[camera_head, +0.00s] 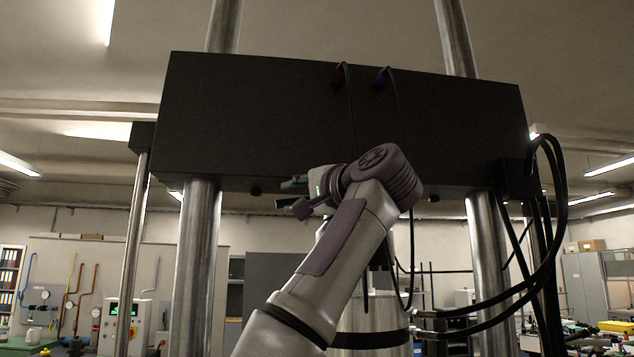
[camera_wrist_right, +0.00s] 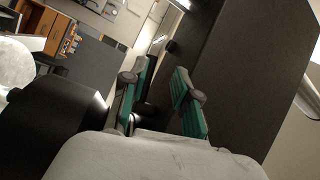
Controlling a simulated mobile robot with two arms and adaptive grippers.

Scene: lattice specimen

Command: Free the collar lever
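My right gripper (camera_head: 296,196) is raised beside the lower edge of a large black crosshead block (camera_head: 260,120), its fingers pointing left. In the right wrist view my right gripper (camera_wrist_right: 162,85) shows two green-padded fingers apart, with an open gap and nothing clearly held. A dark rounded body (camera_wrist_right: 55,115) with a shiny end lies left of the fingers in that view. I cannot tell whether it belongs to the collar. I cannot make out the collar lever for sure in either view; my arm hides part of the block's underside. My left gripper is not in view.
Thick steel columns (camera_head: 196,270) and (camera_head: 487,270) stand below the block on both sides. Black cables (camera_head: 555,220) loop at the right. A pale cylinder (camera_head: 375,312) with a dark band stands behind my forearm. Open space lies left of the gripper, under the block.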

